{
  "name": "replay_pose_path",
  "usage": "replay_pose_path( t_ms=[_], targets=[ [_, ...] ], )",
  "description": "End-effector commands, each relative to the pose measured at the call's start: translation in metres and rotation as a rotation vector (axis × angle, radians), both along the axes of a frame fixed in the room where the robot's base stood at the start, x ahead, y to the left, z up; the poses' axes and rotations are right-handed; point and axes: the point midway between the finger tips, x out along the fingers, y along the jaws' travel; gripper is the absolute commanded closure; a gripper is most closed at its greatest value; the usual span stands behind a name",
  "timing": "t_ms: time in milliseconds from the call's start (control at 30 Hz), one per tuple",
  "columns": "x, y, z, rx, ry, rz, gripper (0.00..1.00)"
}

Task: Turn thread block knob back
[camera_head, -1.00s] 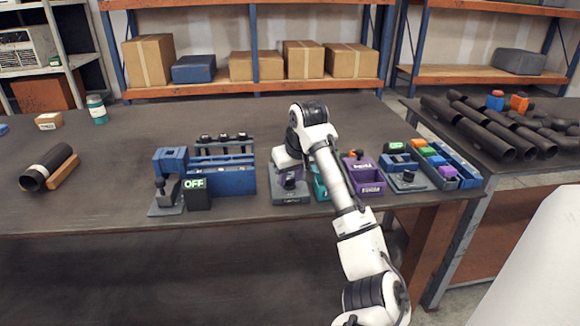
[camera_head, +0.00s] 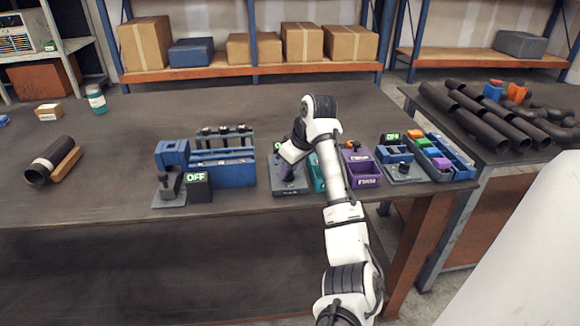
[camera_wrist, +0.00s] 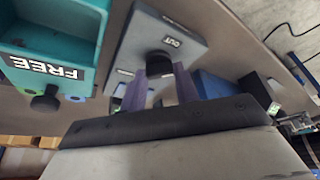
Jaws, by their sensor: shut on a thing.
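The thread block is a grey block with an "OUT" label; it shows in the wrist view (camera_wrist: 185,35) and near the table's front edge in the head view (camera_head: 290,188). Its black knob (camera_wrist: 159,64) stands between my purple fingers in the wrist view. My gripper (camera_wrist: 161,76) is shut on the knob, and the fingers hide part of it. In the head view my gripper (camera_head: 288,172) is over the block, and the white hand hides the back of the block and the knob.
A teal "FREE" tray (camera_wrist: 88,60) with a black knob (camera_wrist: 45,100) is beside the block. To the left stand a blue rack (camera_head: 235,174) and a black "OFF" sign (camera_head: 198,188). A purple bin (camera_head: 364,178) and a blue fixture (camera_head: 394,154) are to the right.

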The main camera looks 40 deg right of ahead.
Motion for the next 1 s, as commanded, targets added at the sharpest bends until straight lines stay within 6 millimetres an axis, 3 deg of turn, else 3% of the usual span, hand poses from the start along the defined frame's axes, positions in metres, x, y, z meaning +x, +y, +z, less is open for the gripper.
replay_pose_path(
  t_ms=[167,200,367,733,867,1000],
  targets=[
    [0.0,0.0,0.0,0.0,-0.001,0.0,0.92],
    [0.0,0.0,0.0,0.0,-0.001,0.0,0.68],
    [0.0,0.0,0.0,0.0,-0.001,0.0,0.47],
    [-0.002,0.0,0.005,-0.002,-0.001,-0.001,0.47],
    [-0.008,-0.002,0.022,-0.003,-0.003,0.0,0.47],
    [-0.02,-0.005,0.052,-0.005,-0.004,-0.001,0.47]
  ],
)
